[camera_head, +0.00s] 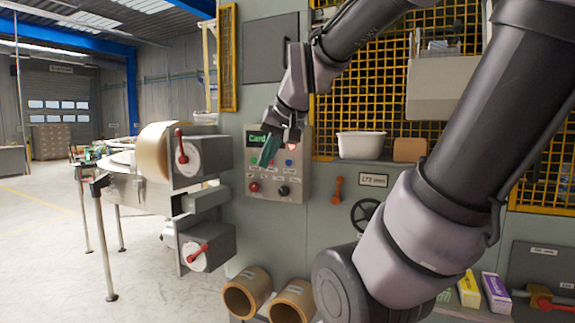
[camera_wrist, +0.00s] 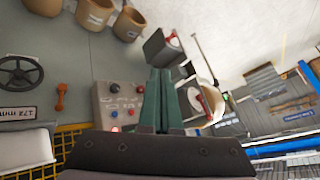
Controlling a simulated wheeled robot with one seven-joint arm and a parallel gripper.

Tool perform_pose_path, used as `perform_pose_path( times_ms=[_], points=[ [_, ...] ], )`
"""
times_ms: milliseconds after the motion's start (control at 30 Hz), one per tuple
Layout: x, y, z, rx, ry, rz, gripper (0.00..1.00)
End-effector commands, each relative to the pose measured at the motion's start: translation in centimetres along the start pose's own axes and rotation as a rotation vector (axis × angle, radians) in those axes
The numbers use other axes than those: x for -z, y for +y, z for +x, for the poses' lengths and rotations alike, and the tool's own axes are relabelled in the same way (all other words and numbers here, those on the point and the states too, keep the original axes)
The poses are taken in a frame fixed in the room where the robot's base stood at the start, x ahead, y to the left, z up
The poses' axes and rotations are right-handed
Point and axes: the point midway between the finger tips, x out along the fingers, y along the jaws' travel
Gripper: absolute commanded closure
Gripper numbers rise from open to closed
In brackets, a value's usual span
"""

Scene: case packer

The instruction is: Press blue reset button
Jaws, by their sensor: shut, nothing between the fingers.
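The blue button (camera_head: 289,161) is a small round button at the right of the middle row on the grey control panel (camera_head: 303,180). In the wrist view, where the panel appears upside down, the blue button (camera_wrist: 115,113) is left of the fingers. My gripper (camera_head: 264,160) is shut and empty, its green fingers in front of the panel's left-middle part. The fingers cover some of the panel and its green display. In the wrist view my gripper (camera_wrist: 160,70) points up the picture. The fingers appear apart from the blue button; their gap to the panel is unclear.
The panel also has a red button (camera_head: 254,187), a black knob (camera_head: 284,190) and a lit red lamp (camera_head: 292,146). An orange handle (camera_head: 337,189) and a black handwheel (camera_head: 364,214) are to the right. A white bin (camera_head: 361,146) sits on a ledge. Tape rolls (camera_head: 153,150) stand left.

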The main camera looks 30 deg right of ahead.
Motion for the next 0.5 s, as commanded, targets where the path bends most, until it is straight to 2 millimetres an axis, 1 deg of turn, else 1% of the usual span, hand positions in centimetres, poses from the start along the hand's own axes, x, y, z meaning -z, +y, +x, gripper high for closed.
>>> perform_pose_path(
  times_ms=[33,67,100,167,200,267,300,400,500],
  points=[
    [2.1,0.1,2.0,-0.015,0.028,-0.002,1.00],
    [3.5,0.2,3.1,-0.021,0.051,-0.005,1.00],
    [5.4,0.3,4.7,-0.030,0.087,-0.010,1.00],
    [8.2,0.8,7.1,-0.044,0.141,-0.016,1.00],
    [9.9,1.2,8.7,-0.055,0.176,-0.019,1.00],
    [12.4,2.0,11.1,-0.072,0.229,-0.021,1.00],
    [13.8,2.7,12.6,-0.083,0.262,-0.023,1.00],
    [16.8,4.5,15.8,-0.115,0.336,-0.025,1.00],
    [18.8,6.2,18.3,-0.142,0.393,-0.025,1.00]
  ],
)
